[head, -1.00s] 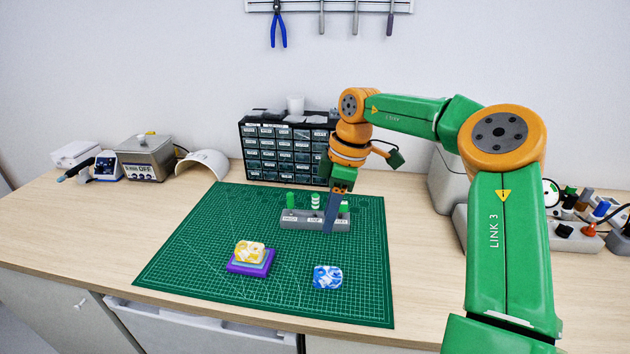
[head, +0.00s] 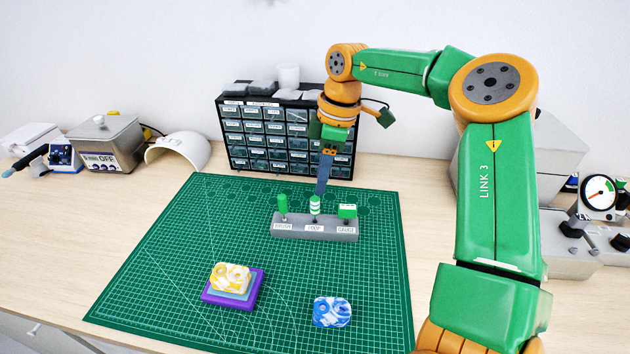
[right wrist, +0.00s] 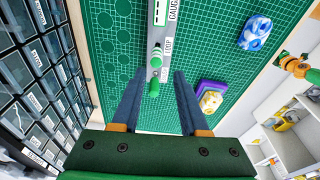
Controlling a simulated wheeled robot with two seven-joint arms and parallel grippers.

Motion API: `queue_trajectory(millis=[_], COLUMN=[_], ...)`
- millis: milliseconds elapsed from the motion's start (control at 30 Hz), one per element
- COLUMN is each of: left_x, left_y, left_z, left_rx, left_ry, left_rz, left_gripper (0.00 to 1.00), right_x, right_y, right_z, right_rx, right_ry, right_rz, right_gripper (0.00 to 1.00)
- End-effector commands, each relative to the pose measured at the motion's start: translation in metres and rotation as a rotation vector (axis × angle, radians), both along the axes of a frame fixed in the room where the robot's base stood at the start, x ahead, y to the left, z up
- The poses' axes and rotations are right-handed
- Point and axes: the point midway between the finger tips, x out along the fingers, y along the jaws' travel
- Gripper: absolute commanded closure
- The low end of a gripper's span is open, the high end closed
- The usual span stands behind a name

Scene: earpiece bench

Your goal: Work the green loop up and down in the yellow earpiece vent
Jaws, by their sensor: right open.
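The yellow and white marbled earpiece (head: 231,277) sits on a stepped purple and blue-grey stand (head: 252,296) on the mat. It also shows in the right wrist view (right wrist: 210,101). The green and white striped loop handle (head: 315,206) stands upright in the middle of a grey rack (head: 292,232), above the LOOP label. My right gripper (head: 321,190) is open, just behind or above the loop handle in the head view. In the right wrist view, its blue fingers (right wrist: 159,72) spread on either side of the rack's green handles. I see no contact. My left gripper is out of view.
A plain green handle (head: 282,204) and a green gauge (head: 347,211) flank the loop in the rack. A blue and white marbled block (head: 332,312) lies at the front of the green mat (head: 180,260). A drawer cabinet (head: 232,140) stands close behind the gripper.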

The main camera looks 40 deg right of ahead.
Motion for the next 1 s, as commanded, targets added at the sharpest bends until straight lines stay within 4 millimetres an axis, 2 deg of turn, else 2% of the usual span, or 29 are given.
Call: queue_trajectory(millis=[33,233,367,600,900,1000], left_x=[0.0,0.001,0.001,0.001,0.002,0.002], left_y=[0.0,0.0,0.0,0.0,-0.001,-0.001], left_z=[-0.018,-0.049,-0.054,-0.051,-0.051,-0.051], left_rx=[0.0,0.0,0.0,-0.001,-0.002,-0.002], left_ry=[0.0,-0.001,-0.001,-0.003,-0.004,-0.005], left_rz=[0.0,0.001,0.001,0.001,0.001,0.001], left_gripper=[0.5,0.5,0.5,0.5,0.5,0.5], right_x=[0.001,0.006,0.008,0.008,0.008,0.008], right_y=[0.001,0.005,0.006,0.007,0.007,0.007], right_z=[-0.02,-0.057,-0.065,-0.063,-0.063,-0.063], right_rx=[0.001,-0.003,-0.002,-0.001,-0.001,-0.001], right_ry=[0.001,0.001,-0.001,-0.001,-0.001,-0.001], right_rz=[0.001,0.001,0.001,0.0,0.0,0.0], right_gripper=[0.56,0.56,0.56,0.58,0.98,1.0])
